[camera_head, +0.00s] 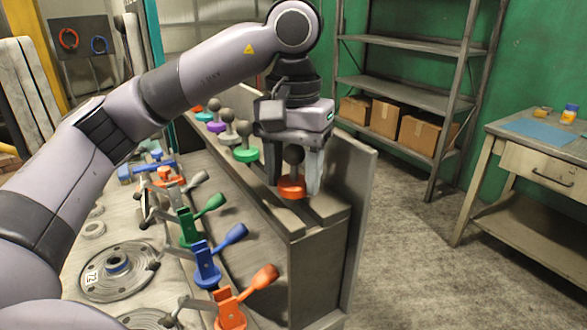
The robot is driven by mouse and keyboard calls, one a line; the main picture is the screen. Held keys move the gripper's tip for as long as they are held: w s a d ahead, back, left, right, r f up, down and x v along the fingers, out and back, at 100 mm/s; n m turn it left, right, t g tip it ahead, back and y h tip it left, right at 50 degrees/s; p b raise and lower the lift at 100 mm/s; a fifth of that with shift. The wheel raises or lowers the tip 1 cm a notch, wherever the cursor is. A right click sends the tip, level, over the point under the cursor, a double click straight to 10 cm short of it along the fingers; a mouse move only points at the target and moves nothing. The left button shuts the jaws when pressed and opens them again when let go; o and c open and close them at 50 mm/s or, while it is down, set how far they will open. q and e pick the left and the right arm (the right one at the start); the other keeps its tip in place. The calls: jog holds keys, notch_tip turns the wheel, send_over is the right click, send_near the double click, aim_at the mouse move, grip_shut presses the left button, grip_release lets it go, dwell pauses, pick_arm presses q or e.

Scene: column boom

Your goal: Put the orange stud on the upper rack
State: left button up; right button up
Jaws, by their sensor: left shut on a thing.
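The orange stud (291,188) has an orange round base and a dark ball-topped stem. My left gripper (297,182) points down and is shut on it, with one finger on each side. The stud is upright over the near end of the upper rack (325,206), a long grey ledge with a raised back board. I cannot tell whether its base rests on the ledge or hangs just above it. My right gripper is not in view.
Green (245,154), purple (216,127) and other studs stand in a row farther along the rack. Below left, a bench holds coloured toggle clamps, such as a blue one (207,264), and a round plate (118,270). Shelving and a table (540,160) stand right, beyond open floor.

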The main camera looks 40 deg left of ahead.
aim_at(293, 151)
pick_arm(q)
jog(key=shift+f+b, duration=0.8)
jog(key=shift+f, duration=0.3)
jog(key=o, duration=0.8)
notch_tip(293, 151, up, 3)
jog(key=p, duration=0.3)
jog(key=shift+r+p, duration=0.5)
jog(key=shift+r, duration=1.8)
jog(key=o, duration=0.5)
